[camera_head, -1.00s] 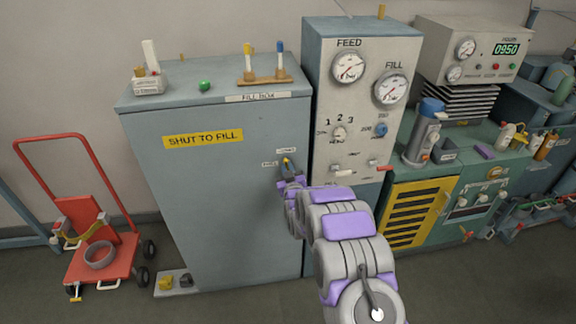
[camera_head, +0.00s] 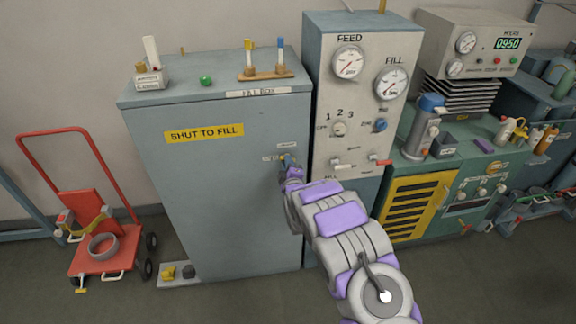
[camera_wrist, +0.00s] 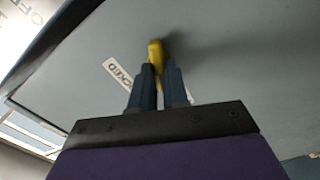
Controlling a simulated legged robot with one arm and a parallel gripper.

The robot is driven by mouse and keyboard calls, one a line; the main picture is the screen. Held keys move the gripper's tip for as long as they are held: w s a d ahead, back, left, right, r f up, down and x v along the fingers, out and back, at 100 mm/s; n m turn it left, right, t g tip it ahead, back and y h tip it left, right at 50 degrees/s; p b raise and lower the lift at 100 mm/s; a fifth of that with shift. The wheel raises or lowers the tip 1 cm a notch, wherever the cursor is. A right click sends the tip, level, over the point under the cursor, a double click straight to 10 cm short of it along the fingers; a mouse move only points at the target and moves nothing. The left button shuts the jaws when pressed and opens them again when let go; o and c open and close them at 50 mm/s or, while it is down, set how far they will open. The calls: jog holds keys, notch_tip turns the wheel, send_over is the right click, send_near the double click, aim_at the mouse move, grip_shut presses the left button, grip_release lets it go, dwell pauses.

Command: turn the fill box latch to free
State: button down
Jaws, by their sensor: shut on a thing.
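The fill box (camera_head: 215,190) is a large grey-blue cabinet with a "SHUT TO FILL" label. Its small yellow latch (camera_head: 282,157) is on the right side of the front door, mostly hidden by my gripper (camera_head: 291,171). Two small white labels sit by it, one above (camera_head: 287,146) and one to the left (camera_head: 269,158). In the wrist view the dark fingers of my gripper (camera_wrist: 158,75) are closed on the yellow latch handle (camera_wrist: 155,50), its end showing beyond the tips. A label reading "LOCKED" (camera_wrist: 119,72) lies left of it. The latch's exact angle is hard to tell.
The gauge panel (camera_head: 350,110) stands right of the box, close to my arm. A red cart (camera_head: 95,210) stands at left on the floor. A rack with tubes (camera_head: 265,73) and a green button (camera_head: 206,81) are on the box top. Open floor lies in front.

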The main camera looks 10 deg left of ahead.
jog(key=n, duration=0.1)
jog(key=n+b, duration=0.2)
jog(key=n, duration=0.1)
jog(key=shift+s+a+f, duration=0.1)
jog(key=shift+a+f, duration=0.05)
jog(key=shift+f, duration=0.1)
dwell(0.3)
jog(key=c, duration=1.1)
grip_release()
jog(key=shift+a, duration=0.15)
jog(key=p+v, duration=0.3)
jog(key=v, duration=1.4)
jog(key=shift+s+r, duration=0.1)
